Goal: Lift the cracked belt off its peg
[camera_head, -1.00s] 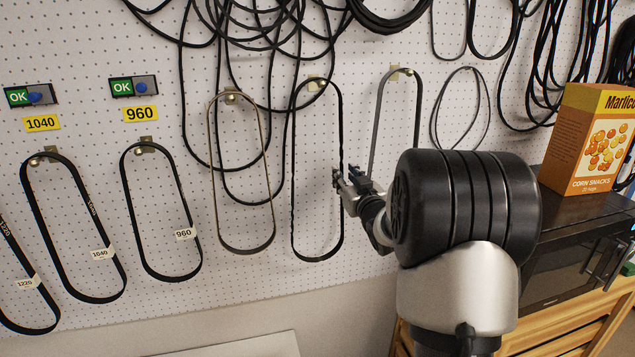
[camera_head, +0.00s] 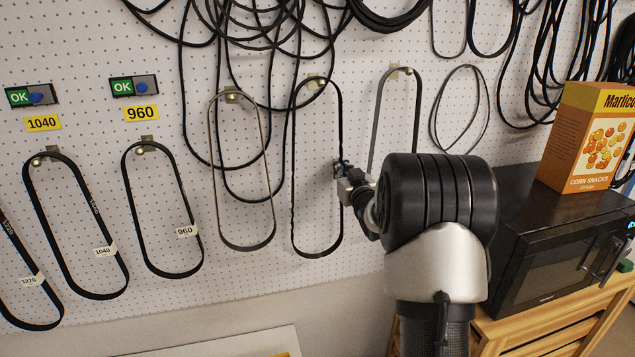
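A long black belt (camera_head: 293,180) with a rough, nicked edge hangs in an oval from a brass peg (camera_head: 316,83) on the pegboard; it looks like the cracked one. Its top still rests over the peg. My gripper (camera_head: 340,168) is at this belt's right strand, about halfway down, with its fingertips touching or overlapping the strand in the picture. The fingers are small and partly hidden by the wrist, so I cannot tell whether they are closed around it.
A tan belt (camera_head: 214,175) hangs just left and a grey belt (camera_head: 374,130) just right, partly behind my arm. Labelled belts, 960 (camera_head: 200,255) and 1040 (camera_head: 75,288), hang further left. Loose black loops drape above. A microwave (camera_head: 550,275) carrying a snack box (camera_head: 583,145) stands right.

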